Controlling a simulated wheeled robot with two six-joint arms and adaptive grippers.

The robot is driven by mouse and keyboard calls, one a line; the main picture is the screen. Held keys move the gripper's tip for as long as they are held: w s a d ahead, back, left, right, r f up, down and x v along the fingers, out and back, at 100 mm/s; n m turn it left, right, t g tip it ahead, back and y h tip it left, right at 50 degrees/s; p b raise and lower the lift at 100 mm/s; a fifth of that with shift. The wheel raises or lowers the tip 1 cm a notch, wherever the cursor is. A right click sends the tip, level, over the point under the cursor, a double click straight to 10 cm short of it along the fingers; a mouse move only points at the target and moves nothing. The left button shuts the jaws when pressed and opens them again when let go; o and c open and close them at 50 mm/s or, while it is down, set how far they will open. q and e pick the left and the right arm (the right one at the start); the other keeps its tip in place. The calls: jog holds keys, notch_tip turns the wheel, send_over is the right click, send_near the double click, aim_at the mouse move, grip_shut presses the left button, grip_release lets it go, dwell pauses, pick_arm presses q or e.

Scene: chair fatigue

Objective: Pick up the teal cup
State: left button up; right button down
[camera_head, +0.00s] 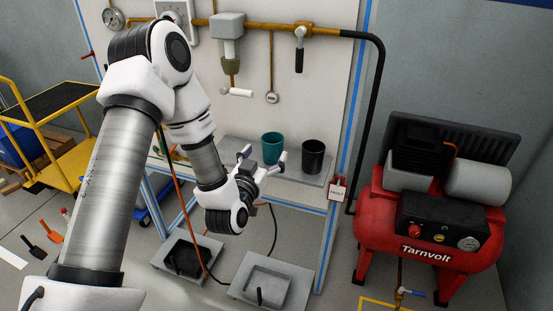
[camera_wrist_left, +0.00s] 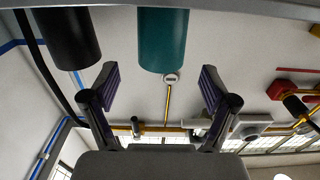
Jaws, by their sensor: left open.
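The teal cup (camera_head: 272,147) stands upright on a grey shelf (camera_head: 235,146) against the panel, beside a black cup (camera_head: 313,157) to its right. My left gripper (camera_head: 263,158) is open and empty, just in front of the teal cup. In the left wrist view, which looks upside down, the teal cup (camera_wrist_left: 163,40) is ahead, near the middle between the open fingers (camera_wrist_left: 158,90), and apart from them. The black cup (camera_wrist_left: 67,38) is left of the fingers there. My right gripper is not in view.
A brass pipe (camera_head: 270,27) with a valve and gauges runs across the panel above the shelf. A red compressor (camera_head: 430,225) stands at right. Two grey trays (camera_head: 272,283) lie below. A yellow cart (camera_head: 70,160) is at left.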

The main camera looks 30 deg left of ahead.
aim_at(269, 148)
pick_arm(q)
jog(key=x, duration=0.6)
jog(key=shift+w+f+p, duration=0.1)
jog(key=shift+f+p, duration=0.2)
jog(key=shift+f, duration=0.1)
jog(key=c, duration=1)
jog(key=shift+r, duration=0.1)
